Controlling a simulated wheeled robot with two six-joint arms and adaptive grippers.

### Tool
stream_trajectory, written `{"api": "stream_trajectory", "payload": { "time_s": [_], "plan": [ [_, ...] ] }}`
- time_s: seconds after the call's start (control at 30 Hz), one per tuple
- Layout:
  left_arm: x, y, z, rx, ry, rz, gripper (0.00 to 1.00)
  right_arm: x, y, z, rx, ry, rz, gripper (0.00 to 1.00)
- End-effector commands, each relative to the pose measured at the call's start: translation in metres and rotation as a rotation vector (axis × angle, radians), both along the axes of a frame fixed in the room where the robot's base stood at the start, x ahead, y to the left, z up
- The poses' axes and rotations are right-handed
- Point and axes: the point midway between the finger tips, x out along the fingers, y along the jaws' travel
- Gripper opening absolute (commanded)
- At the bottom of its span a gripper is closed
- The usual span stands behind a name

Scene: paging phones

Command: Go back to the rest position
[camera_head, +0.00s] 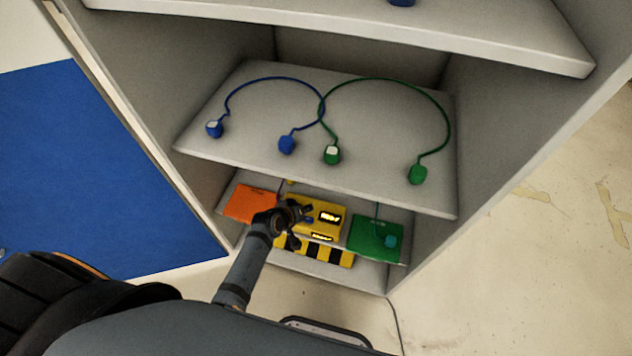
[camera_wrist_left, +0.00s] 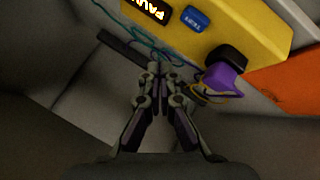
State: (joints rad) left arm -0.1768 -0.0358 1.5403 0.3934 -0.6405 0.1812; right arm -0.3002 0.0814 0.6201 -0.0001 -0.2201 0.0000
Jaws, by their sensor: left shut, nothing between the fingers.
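My left gripper (camera_head: 298,222) is in front of the lower shelf, over the left part of the yellow box (camera_head: 328,216). In the left wrist view the gripper's fingers (camera_wrist_left: 158,70) are together with nothing between them. The yellow box (camera_wrist_left: 262,30) there shows a lit display and a blue button. A purple plug (camera_wrist_left: 222,80) sits at a black socket on the box, with a thin yellow cord beside it. Teal cords (camera_wrist_left: 135,35) run past the fingertips; I cannot tell whether they touch. My right gripper is in neither view.
An orange panel (camera_head: 250,204) and a green panel (camera_head: 372,241) with a teal plug (camera_head: 391,241) flank the yellow box. A blue cable (camera_head: 287,144) and a green cable (camera_head: 417,174) lie on the shelf above (camera_head: 240,150). Cabinet walls close in both sides.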

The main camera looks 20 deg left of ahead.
Motion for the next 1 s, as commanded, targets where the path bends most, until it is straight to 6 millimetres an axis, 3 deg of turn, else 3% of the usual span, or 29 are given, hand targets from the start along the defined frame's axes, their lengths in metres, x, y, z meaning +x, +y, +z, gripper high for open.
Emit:
{"api": "stream_trajectory", "payload": {
  "time_s": [0.27, 0.6, 1.0],
  "plan": [
    [-0.007, 0.004, 0.006, 0.029, 0.012, -0.026, 0.0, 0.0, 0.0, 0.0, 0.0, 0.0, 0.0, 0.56],
    [-0.099, 0.049, 0.074, 0.358, 0.19, -0.269, 0.0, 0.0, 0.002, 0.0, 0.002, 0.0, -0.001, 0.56],
    [-0.18, 0.087, 0.145, 0.582, 0.354, -0.369, 0.0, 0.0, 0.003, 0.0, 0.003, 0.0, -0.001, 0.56]
  ]
}}
